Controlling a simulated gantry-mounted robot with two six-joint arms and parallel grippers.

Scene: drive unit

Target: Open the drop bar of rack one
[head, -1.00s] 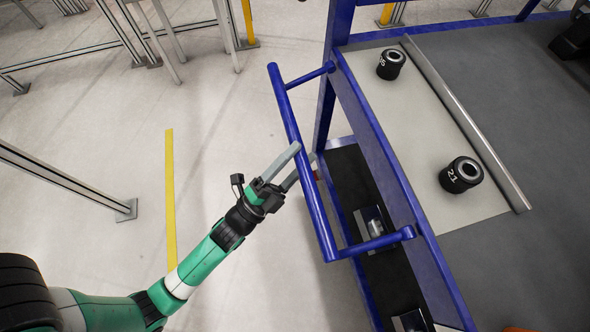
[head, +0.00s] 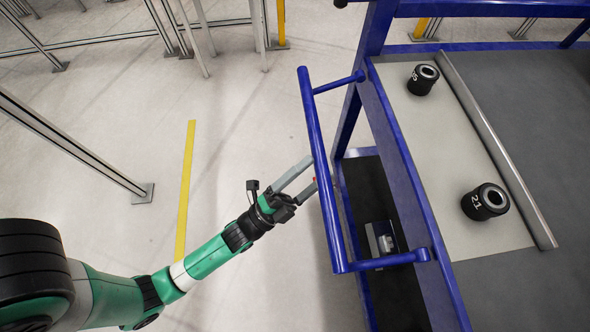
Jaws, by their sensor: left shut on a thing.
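The blue drop bar (head: 325,190) is a long tube on two short side arms, standing out from the left side of the blue rack (head: 415,200). My left gripper (head: 309,172) comes in from the lower left and is at the middle of the bar. It is shut on the bar, though the grip itself shows poorly. My right gripper is not in view.
Black cylindrical parts, one (head: 423,79) far and one marked 21 (head: 485,202) nearer, stand on the rack's light top. A dark lower shelf (head: 365,200) holds a metal part (head: 382,240). Open floor with a yellow stripe (head: 186,190) lies left; a metal post (head: 75,150) stands there.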

